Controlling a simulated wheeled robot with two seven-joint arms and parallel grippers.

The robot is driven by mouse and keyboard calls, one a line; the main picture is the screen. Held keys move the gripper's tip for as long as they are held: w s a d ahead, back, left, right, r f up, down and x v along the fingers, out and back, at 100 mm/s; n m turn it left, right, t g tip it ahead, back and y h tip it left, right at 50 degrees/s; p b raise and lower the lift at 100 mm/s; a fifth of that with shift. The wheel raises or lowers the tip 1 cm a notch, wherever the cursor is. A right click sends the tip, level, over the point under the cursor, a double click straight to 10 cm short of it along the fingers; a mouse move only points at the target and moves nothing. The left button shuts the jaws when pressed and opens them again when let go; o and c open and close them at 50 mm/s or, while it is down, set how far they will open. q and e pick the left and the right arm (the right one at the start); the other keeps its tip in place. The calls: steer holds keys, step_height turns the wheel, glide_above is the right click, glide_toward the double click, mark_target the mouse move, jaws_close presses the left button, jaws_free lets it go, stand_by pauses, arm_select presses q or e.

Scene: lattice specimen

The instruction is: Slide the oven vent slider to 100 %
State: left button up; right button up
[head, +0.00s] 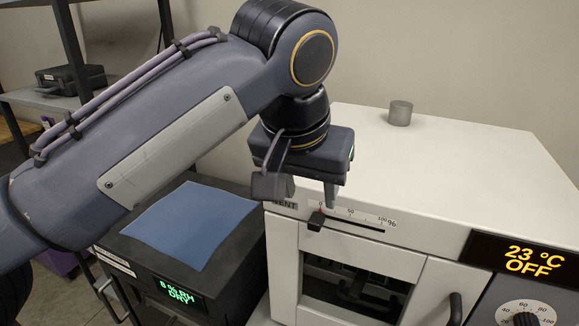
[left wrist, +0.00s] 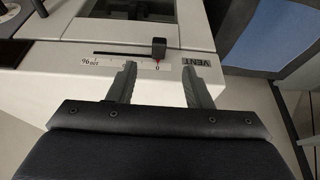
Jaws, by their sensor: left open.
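The vent slider is a small dark knob (head: 316,221) on the oven's white front, at the 0 end of a dark slot (head: 355,225). The scale (head: 362,216) runs from 0 to 100 % toward the right in the head view. In the left wrist view, the knob (left wrist: 158,48) is beside the 0 mark, and the 100 % end is to the left. My left gripper (head: 301,200) is open and empty, just above the knob. In the left wrist view, its fingertips (left wrist: 158,68) lie either side of the knob's line, apart from it. My right gripper is not in view.
The white oven (head: 450,150) has a small metal cylinder (head: 400,113) on top and a display (head: 525,260) reading 23 °C OFF. A dark box (head: 225,262) with a blue mat (head: 190,225) stands left of it. A door handle (head: 455,310) sticks out below the slot.

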mark_target(315, 220)
arm_select(q)
steer(key=x, duration=0.7)
steer(key=shift+d+f, duration=0.1)
steer(key=shift+f, duration=0.1)
jaws_close()
steer(key=shift+s+d+r+p, duration=0.1)
steer(key=shift+s+d+p, duration=0.35)
steer(key=shift+d, duration=0.85)
steer(key=shift+s+d+p, duration=0.4)
steer(key=shift+d+p, duration=0.05)
steer(key=shift+d, duration=0.85)
steer(key=shift+s+d+r+p, duration=0.1)
steer(key=shift+s+d+p, duration=0.35)
steer(key=shift+d, duration=0.85)
steer(key=shift+s+d+f, duration=0.1)
steer(key=shift+s+d, duration=0.15)
steer(key=shift+d, duration=0.65)
jaws_free()
